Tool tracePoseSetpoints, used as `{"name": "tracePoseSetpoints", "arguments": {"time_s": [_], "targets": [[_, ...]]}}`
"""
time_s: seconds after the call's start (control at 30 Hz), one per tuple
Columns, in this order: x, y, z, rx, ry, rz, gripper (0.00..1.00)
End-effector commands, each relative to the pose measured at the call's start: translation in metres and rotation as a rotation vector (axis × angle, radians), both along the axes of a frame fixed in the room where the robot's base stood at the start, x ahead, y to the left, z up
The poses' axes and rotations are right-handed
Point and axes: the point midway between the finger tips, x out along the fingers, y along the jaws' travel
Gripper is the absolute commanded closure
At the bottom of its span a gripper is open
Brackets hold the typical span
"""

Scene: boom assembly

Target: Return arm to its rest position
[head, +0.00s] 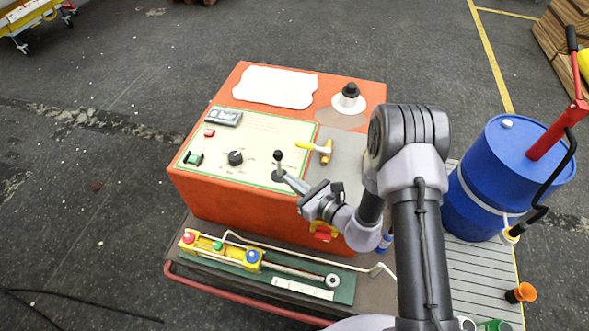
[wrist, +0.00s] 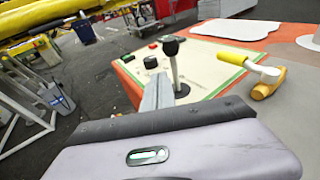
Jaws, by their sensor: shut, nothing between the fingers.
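My arm reaches up from the bottom right in the head view and bends left over an orange control box (head: 245,205). My gripper (head: 288,178) is shut and empty. Its tip is close beside a black-knobbed lever (head: 278,156) on the box's cream panel (head: 245,140). In the wrist view the closed fingers (wrist: 158,95) show just left of the lever (wrist: 172,48). I cannot tell whether they touch it. The lever stands roughly upright.
A yellow-handled valve (head: 325,153) and a black-capped white fitting (head: 349,98) are on the box. A blue barrel with a red pump (head: 480,190) stands at the right. A yellow cylinder unit (head: 220,248) lies in front. Open floor (head: 90,200) is at the left.

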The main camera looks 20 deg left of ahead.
Motion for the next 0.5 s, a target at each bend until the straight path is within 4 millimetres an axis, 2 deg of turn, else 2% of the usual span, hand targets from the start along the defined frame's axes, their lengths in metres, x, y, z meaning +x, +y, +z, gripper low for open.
{"name": "tracePoseSetpoints", "arguments": {"time_s": [0.5], "targets": [[-0.0024, 0.0007, 0.0033, 0.001, -0.004, 0.006, 1.0]]}}
